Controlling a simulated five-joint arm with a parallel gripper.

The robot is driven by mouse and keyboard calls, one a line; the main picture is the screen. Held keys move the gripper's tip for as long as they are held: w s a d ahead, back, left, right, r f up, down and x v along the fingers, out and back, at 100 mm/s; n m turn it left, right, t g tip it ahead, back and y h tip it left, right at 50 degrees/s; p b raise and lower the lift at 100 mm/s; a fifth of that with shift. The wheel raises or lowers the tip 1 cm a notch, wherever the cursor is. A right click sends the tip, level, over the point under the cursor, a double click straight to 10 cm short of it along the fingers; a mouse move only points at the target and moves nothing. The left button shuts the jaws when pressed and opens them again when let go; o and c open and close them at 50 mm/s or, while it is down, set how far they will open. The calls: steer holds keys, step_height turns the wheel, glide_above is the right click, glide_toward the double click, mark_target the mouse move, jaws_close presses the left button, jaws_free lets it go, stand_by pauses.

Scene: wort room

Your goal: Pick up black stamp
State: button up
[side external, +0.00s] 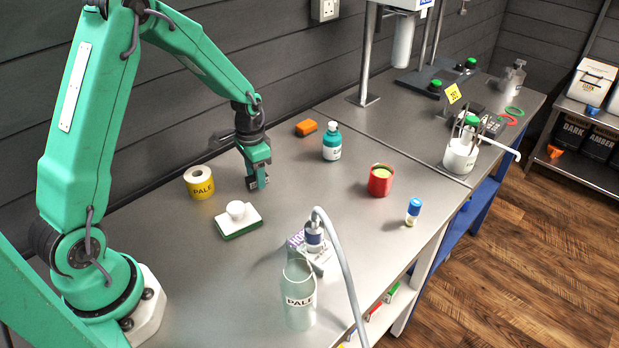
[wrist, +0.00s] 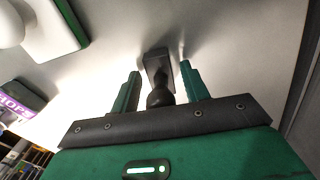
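The black stamp (wrist: 157,68) shows in the wrist view, with a dark rounded handle and a flat block-like base on the grey worktop. My gripper (wrist: 160,75) has one green finger on each side of it. The fingers are apart, and narrow gaps show between them and the handle. In the side view my gripper (side external: 257,180) points down at the worktop, left of the middle. There the stamp is mostly hidden by the fingers, and only a small dark patch shows between them.
A white-and-green block (side external: 240,222) with a white knob lies in front of my gripper. A yellow roll (side external: 199,183) stands left. A clear bottle (side external: 299,290) stands near the front.

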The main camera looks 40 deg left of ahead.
steer(key=c, duration=0.8)
steer(key=shift+r, duration=0.15)
steer(key=shift+r, duration=0.55)
steer(key=r, duration=0.3)
steer(key=shift+d+r, duration=0.1)
steer(key=shift+d, duration=0.15)
steer(key=s+d+r, duration=0.1)
steer(key=d+r, duration=0.1)
steer(key=d, duration=0.1)
steer(key=s+d+r, duration=0.1)
steer(key=d+r, duration=0.1)
steer(key=d, duration=0.2)
steer(key=s+d+r, duration=0.1)
steer(key=d+r, duration=0.1)
steer(key=d, duration=0.1)
steer(key=shift+s+d+r, duration=0.2)
steer(key=shift+s+d, duration=0.05)
steer(key=shift+d, duration=0.05)
